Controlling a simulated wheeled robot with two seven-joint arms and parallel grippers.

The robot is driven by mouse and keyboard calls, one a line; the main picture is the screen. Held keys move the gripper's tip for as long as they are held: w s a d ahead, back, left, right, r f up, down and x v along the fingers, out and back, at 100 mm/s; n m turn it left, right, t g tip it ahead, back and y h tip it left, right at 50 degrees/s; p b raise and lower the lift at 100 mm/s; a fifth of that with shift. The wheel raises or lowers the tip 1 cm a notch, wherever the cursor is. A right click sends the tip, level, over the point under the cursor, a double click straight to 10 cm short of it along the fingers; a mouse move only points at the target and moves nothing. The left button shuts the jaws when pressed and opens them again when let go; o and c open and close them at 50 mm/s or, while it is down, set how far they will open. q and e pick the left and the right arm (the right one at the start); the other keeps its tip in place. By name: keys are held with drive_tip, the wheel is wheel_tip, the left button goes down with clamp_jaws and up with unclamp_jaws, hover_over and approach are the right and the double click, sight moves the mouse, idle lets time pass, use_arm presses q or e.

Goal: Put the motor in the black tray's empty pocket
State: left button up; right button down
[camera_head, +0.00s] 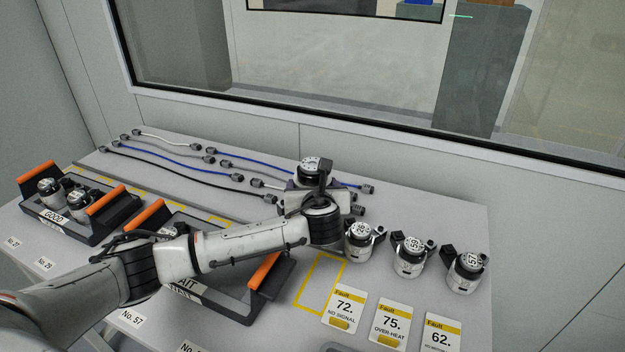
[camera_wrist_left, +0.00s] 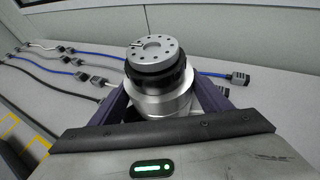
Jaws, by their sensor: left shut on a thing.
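My left gripper (camera_head: 318,187) is shut on a silver and black motor (camera_head: 310,165) above the back of the table. In the left wrist view the motor (camera_wrist_left: 156,58) stands upright between the two fingers, its round drilled face up. A black tray (camera_head: 110,231) with orange handles and a GOOD label stands at the left and holds motors. A second black tray (camera_head: 232,310) with orange handles, its label partly reading "AIT", stands under my left arm. The arm hides much of its inside, so I cannot tell which pockets are empty. My right gripper is not in view.
Several motors (camera_head: 408,256) stand in a row at the right, behind yellow and white fault cards (camera_head: 391,322). Cables (camera_head: 175,172) lie along the back left of the table. A yellow-outlined area (camera_head: 319,282) right of the second tray is bare. A window wall rises behind.

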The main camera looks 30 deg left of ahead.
use_arm(q)
drive_tip(key=shift+w+r, duration=0.15)
drive_tip(key=shift+r, duration=0.25)
drive_tip(key=o, duration=1.8)
drive_tip(key=shift+f, duration=0.35)
drive_tip(key=o, duration=0.3)
drive_tip(key=shift+s, duration=0.2)
